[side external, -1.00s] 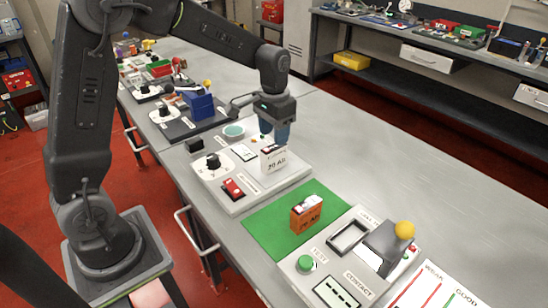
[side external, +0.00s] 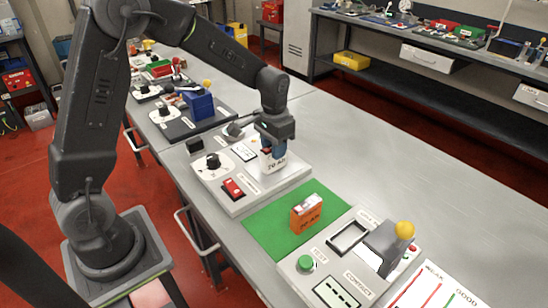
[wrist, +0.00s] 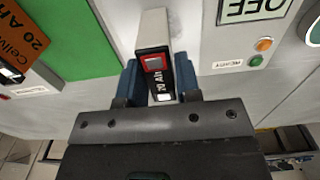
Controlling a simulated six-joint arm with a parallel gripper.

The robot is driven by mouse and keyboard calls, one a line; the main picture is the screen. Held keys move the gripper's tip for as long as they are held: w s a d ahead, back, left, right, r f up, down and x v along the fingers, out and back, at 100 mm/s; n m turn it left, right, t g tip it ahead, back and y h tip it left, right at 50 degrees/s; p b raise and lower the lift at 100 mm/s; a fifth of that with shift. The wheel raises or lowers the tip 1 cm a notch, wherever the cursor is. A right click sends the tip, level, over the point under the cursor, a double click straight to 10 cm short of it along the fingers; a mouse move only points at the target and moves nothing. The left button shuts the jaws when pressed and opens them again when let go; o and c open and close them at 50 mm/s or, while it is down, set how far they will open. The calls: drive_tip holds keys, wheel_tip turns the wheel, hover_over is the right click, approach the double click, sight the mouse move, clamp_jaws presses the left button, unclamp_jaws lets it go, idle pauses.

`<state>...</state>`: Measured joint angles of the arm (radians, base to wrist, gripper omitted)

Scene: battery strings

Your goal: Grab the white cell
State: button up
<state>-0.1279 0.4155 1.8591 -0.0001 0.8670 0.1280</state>
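The white cell (side external: 272,164), with a dark label band and "70 Ah" lettering, stands upright on the light grey panel (side external: 241,204). In the wrist view the cell (wrist: 155,65) lies between the two blue fingers of my gripper (wrist: 157,78). The fingers flank its sides and look open, with a slim gap at the left; contact is hard to judge. In the side view my gripper (side external: 273,150) is lowered around the cell's upper part, hiding its top.
An orange cell (side external: 306,213) stands on the green mat (side external: 262,232) close by. The panel has a black knob (side external: 213,160) and a red switch (side external: 233,187). A tester with a green button (side external: 306,263) and yellow ball (side external: 404,230) lies beyond the mat.

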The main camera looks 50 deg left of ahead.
drive_tip(key=c, duration=0.5)
drive_tip(key=shift+o, duration=0.2)
drive_tip(key=shift+r, duration=2.55)
